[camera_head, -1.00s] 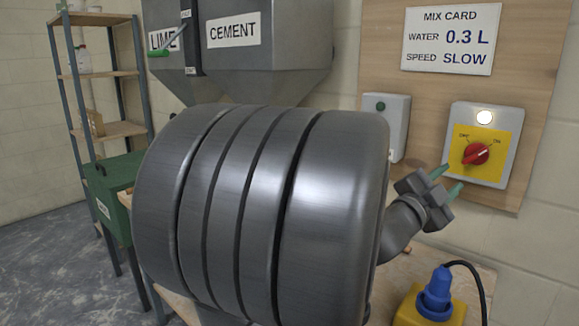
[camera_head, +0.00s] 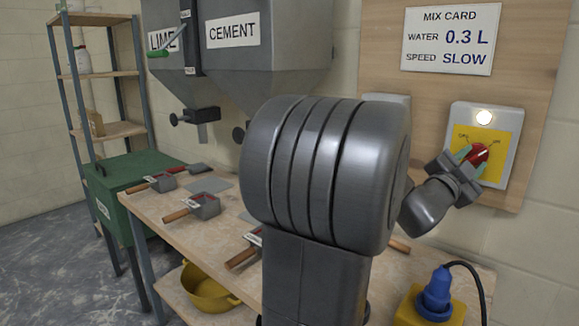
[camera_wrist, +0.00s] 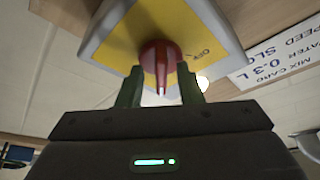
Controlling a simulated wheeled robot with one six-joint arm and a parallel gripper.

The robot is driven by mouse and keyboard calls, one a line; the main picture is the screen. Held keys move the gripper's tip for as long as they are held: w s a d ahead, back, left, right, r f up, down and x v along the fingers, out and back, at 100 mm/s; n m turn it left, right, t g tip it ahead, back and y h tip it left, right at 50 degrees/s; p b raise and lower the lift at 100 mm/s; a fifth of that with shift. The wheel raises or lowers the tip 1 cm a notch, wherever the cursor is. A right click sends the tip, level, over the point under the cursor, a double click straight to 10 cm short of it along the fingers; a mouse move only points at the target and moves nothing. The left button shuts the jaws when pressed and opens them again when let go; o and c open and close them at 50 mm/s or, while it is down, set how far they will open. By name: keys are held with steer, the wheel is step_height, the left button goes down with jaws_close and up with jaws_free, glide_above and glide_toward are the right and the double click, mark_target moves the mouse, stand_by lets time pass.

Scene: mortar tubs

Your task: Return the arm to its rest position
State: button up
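My gripper (camera_head: 471,163) is at the red rotary knob (camera_head: 480,152) of the yellow-faced switch box on the wall board. In the wrist view, the green fingers of my gripper (camera_wrist: 160,90) stand apart, one on each side of the red knob (camera_wrist: 158,62). They look open; I cannot tell whether either finger touches the knob. My arm is raised and stretched toward the switch, and its large grey link fills the middle of the head view. The fingers partly hide the knob in the head view.
The switch box (camera_head: 512,127) has a lit lamp (camera_head: 484,117) above the knob. The mix card (camera_head: 450,38) hangs above it. A bench (camera_head: 150,210) holds several scoops, with a yellow tub (camera_head: 205,290) below. Cement (camera_head: 233,75) and lime hoppers stand behind. A blue plug (camera_head: 436,295) sits lower right.

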steer(key=shift+s+n, duration=0.1)
steer(key=shift+n, duration=0.5)
steer(key=n+t, duration=0.2)
steer(key=n, duration=0.1)
steer(key=shift+y, duration=0.4)
steer(key=n, duration=0.1)
steer(key=n+t+y+p, duration=0.1)
steer(key=n, duration=0.1)
steer(key=shift+s+d+n+t+p, duration=0.1)
steer(key=shift+n+t+p, duration=0.2)
steer(key=shift+n+t+y+p, duration=0.4)
steer(key=shift+n+p, duration=0.15)
steer(key=shift+n, duration=0.65)
